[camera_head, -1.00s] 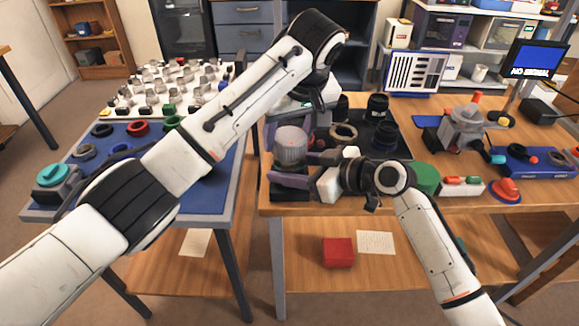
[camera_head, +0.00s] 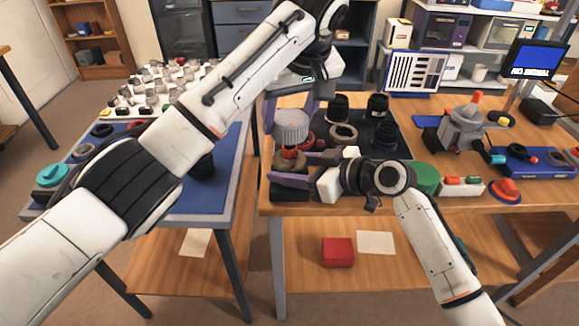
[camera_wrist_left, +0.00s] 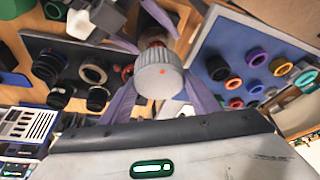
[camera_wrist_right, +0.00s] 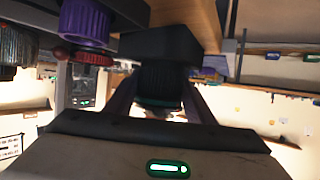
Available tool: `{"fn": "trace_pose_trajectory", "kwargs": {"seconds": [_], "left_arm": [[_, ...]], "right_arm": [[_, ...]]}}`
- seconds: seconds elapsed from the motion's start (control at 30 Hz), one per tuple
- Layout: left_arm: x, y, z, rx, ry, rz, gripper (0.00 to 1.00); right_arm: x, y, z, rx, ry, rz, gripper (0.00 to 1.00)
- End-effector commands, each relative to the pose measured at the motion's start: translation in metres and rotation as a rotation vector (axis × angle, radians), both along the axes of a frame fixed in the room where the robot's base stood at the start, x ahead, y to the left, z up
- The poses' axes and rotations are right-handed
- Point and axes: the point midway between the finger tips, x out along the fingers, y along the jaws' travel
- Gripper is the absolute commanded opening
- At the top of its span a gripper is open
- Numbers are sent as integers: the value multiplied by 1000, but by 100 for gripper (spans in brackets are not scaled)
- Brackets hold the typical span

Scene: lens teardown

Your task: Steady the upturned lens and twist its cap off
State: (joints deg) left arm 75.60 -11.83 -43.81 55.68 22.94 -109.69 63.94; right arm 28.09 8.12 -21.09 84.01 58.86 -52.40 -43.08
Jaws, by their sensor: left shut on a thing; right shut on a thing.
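The grey ribbed cap (camera_head: 291,126) is held between the purple fingers of my left gripper (camera_head: 290,116), raised above the lens with a visible gap. The cap also shows in the left wrist view (camera_wrist_left: 158,73), between both fingers. The upturned lens (camera_head: 289,159) stands below it on a black block (camera_head: 290,194), its brownish top uncovered. My right gripper (camera_head: 297,168) is shut around the lens from the right. In the right wrist view the dark lens body (camera_wrist_right: 160,82) sits between the fingers, against the black block; its far side is hidden.
Several dark lenses and rings stand on a dark tray (camera_head: 365,158) just right of the lens. A green round piece (camera_head: 426,178) and a red piece (camera_head: 506,190) lie farther right. A blue mat (camera_head: 225,165) with rings and small parts is on the left table.

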Motion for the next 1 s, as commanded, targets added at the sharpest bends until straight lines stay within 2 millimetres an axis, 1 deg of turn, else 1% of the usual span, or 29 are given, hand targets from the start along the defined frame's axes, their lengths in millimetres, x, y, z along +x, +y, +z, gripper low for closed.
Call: {"fn": "trace_pose_trajectory", "kwargs": {"seconds": [0.1, 0.33, 0.37, 0.4, 0.47, 0.77, 1.0], "left_arm": [[0, 0, 6, -1, -1, 1, 35], [0, 0, 6, 0, 0, 0, 35], [0, 0, 6, 0, 0, 0, 35], [0, 0, 6, 0, -1, 0, 35], [0, 0, 6, 0, -1, 0, 35], [0, 0, 7, 0, -1, 0, 35], [0, 0, 19, 0, 0, 0, 35]], "right_arm": [[0, 0, 1, 2, -1, 0, 13], [0, 0, 1, 2, -1, 0, 13], [0, 0, 1, 2, -1, 0, 54], [0, 0, 1, 2, -1, 0, 61], [0, 0, 1, 2, -1, 0, 71], [0, -1, 1, 1, -1, 0, 71], [-8, -13, 12, 0, 0, -1, 71]]}}
